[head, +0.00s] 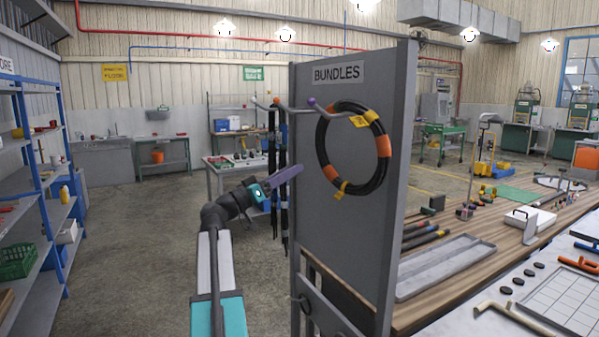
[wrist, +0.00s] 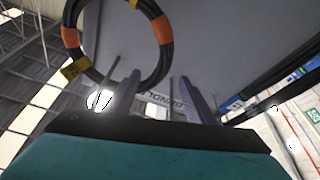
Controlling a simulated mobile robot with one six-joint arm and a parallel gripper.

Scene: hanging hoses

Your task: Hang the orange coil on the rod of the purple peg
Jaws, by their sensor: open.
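The orange coil (head: 323,150), a black hose loop with orange bands and yellow tags, hangs against the grey panel. Its top appears to lie over the rod of the purple peg (head: 311,102), which runs into the loop; the exact contact is too small to tell. In the wrist view the coil (wrist: 166,60) shows at the upper left, beyond my fingers. My gripper (head: 296,171) is open and empty, left of the coil and below the purple tip, apart from the coil. The fingers also show in the wrist view (wrist: 158,78).
The grey panel (head: 305,220) has a BUNDLES sign. A wooden workbench (head: 420,318) stands right. The floor (head: 130,250) left is clear.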

